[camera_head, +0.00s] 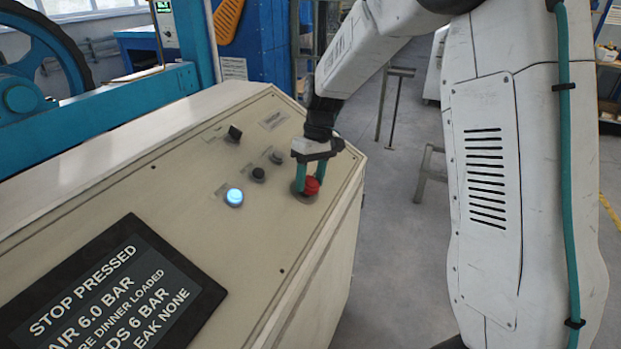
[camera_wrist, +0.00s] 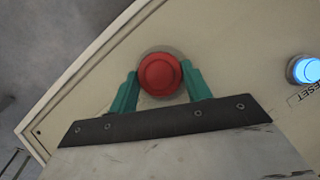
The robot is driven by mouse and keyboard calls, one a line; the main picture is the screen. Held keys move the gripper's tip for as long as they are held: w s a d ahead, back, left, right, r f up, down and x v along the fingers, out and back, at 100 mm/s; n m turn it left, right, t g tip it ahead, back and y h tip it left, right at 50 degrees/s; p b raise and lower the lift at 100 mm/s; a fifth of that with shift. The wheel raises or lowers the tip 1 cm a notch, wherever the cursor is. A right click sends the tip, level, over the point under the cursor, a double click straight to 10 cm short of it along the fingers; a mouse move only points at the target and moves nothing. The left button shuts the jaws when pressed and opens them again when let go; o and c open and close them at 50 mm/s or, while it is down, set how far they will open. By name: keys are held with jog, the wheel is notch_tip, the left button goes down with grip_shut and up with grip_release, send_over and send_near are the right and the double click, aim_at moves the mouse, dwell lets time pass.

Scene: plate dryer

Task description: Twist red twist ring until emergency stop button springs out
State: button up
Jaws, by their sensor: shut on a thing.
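The red emergency stop button (camera_head: 312,186) sits near the right edge of the sloped cream panel. In the wrist view the round red button with its twist ring (camera_wrist: 160,74) is seen from above, on a grey base. My gripper (camera_head: 309,181) points down at it, and its two green fingers are shut on the red ring, one on each side. The fingers also flank it in the wrist view (camera_wrist: 160,86). The ring cannot be told clearly apart from the button. The display (camera_head: 110,290) reads "STOP PRESSED".
A lit blue-white button (camera_head: 234,197) labelled reset in the wrist view, two dark knobs (camera_head: 258,173) (camera_head: 277,157) and a black switch (camera_head: 235,132) stand left of the stop button. The panel's right edge (camera_head: 345,205) is close by, with open floor beyond.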

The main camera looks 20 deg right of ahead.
jog(key=shift+d+m+y, duration=0.15)
jog(key=shift+m+y, duration=0.65)
jog(key=shift+m, duration=0.7)
jog(key=o, duration=1)
jog(key=shift+w+v, duration=0.1)
jog(key=shift+v, duration=1.85)
jog(key=shift+w+v, duration=0.15)
jog(key=shift+v, duration=1.8)
jog(key=shift+d+f+m, duration=0.1)
jog(key=shift+m, duration=0.2)
